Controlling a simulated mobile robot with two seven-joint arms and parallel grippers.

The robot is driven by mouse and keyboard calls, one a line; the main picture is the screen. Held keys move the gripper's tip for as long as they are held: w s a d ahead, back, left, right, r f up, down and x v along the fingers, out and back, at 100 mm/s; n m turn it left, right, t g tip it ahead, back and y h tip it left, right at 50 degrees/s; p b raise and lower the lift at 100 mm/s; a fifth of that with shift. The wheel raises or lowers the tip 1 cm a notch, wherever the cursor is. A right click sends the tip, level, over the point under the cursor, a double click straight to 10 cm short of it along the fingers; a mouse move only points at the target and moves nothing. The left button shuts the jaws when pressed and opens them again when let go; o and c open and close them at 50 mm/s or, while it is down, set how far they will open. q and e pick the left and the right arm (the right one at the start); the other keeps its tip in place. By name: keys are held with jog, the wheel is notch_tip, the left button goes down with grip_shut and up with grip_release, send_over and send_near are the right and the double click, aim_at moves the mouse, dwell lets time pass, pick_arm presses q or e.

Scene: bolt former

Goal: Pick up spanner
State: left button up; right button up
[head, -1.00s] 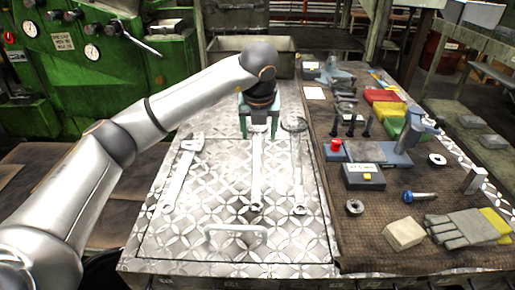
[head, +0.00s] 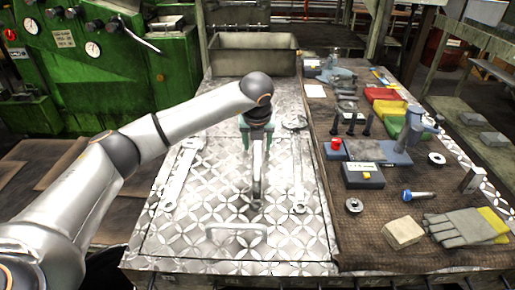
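Three metal spanners are on the patterned steel top. The middle spanner (head: 257,180) has its far end between the fingers of my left gripper (head: 258,143). My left gripper appears shut on that end. The middle spanner looks darker than the others and seems tilted up off the surface; how high is hard to tell. A spanner (head: 181,174) lies flat to the left and another (head: 298,170) lies flat to the right. My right gripper is not in view.
A metal bin (head: 254,62) stands behind. A handle (head: 236,229) sits at the front of the steel top (head: 190,235).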

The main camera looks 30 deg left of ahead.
pick_arm(q)
grip_shut()
dwell(1.0)
jog(key=shift+r, duration=0.15)
